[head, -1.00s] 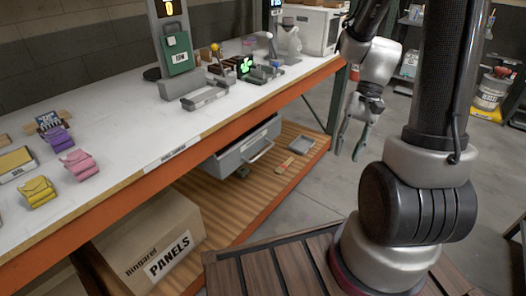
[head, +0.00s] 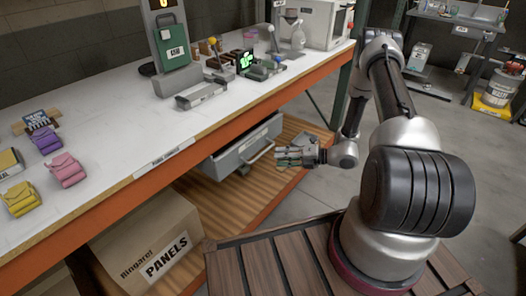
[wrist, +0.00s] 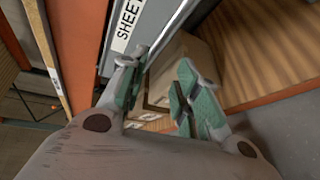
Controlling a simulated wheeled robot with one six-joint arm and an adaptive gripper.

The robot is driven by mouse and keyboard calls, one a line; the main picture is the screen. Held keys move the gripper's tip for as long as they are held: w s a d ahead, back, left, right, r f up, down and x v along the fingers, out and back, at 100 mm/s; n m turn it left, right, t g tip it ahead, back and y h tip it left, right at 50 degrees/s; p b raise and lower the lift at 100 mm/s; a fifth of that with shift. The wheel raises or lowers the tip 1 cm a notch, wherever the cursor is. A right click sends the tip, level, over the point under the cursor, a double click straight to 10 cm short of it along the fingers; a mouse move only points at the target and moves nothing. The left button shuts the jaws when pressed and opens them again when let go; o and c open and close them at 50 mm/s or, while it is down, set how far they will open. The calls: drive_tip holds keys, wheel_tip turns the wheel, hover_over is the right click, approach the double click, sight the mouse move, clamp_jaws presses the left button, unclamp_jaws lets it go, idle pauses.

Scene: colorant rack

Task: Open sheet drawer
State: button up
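The grey sheet drawer (head: 235,157) hangs under the workbench top in the head view. Its bar handle (head: 258,154) is on the front. In the wrist view the drawer front (wrist: 153,22) carries a white label (wrist: 126,24) reading "SHEET", partly cut off. My gripper (head: 281,157) is just right of the handle in the head view, pointing left at it. In the wrist view my gripper's green-padded fingers (wrist: 163,88) are apart, with a gap between them. The fingers point at the drawer front. I cannot tell whether they touch the handle.
The workbench top (head: 110,125) with its orange front beam (head: 150,190) is above the drawer. A wooden lower shelf (head: 222,197) lies below, with a cardboard "PANELS" box (head: 135,228) at left.

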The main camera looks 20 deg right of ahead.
sight(263, 152)
drive_tip(key=w+a+m, duration=0.1)
drive_tip(key=a, duration=0.1)
drive_tip(key=w+a+m, duration=0.1)
drive_tip(key=w+a, duration=0.1)
drive_tip(key=w+a+m, duration=0.1)
drive_tip(key=w+a, duration=0.1)
drive_tip(key=shift+a+f+t, duration=0.25)
drive_tip(key=shift+f+t, duration=0.05)
drive_tip(key=shift+t, duration=0.1)
clamp_jaws()
